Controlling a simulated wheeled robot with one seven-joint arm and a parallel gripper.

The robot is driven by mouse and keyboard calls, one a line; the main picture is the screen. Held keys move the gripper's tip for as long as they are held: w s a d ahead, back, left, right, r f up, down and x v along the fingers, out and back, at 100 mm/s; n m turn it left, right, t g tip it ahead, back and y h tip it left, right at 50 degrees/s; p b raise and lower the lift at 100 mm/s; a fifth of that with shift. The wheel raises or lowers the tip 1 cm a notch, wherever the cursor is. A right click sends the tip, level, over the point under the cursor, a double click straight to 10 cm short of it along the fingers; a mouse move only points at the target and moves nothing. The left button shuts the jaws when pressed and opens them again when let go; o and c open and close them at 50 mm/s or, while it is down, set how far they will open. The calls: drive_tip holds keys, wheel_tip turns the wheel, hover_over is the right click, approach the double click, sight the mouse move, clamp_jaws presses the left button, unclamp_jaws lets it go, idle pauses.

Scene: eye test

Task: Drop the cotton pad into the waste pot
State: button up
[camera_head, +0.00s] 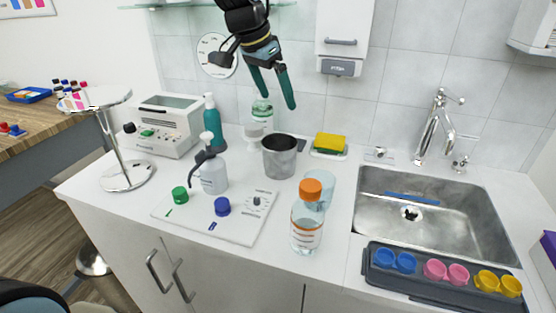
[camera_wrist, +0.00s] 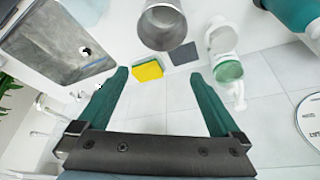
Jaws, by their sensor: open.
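A grey metal pot (camera_head: 279,156), which looks like the waste pot, stands upright on the white counter, behind the orange-capped bottle. It also shows at the top of the wrist view (camera_wrist: 162,24). My gripper (camera_head: 277,97) is in the air above and behind the pot, near the tiled wall. Its two green fingers are spread, and in the wrist view nothing lies between the fingertips (camera_wrist: 159,75) as held. I cannot make out a cotton pad in either view. The inside bottom of the pot is not clear.
A yellow sponge (camera_head: 330,143) lies right of the pot, and a dispenser bottle (camera_head: 262,118) stands behind it. A sink (camera_head: 430,212) is at the right.

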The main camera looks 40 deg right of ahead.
drive_tip(key=shift+b+v, duration=0.4)
drive_tip(key=shift+v, duration=2.2)
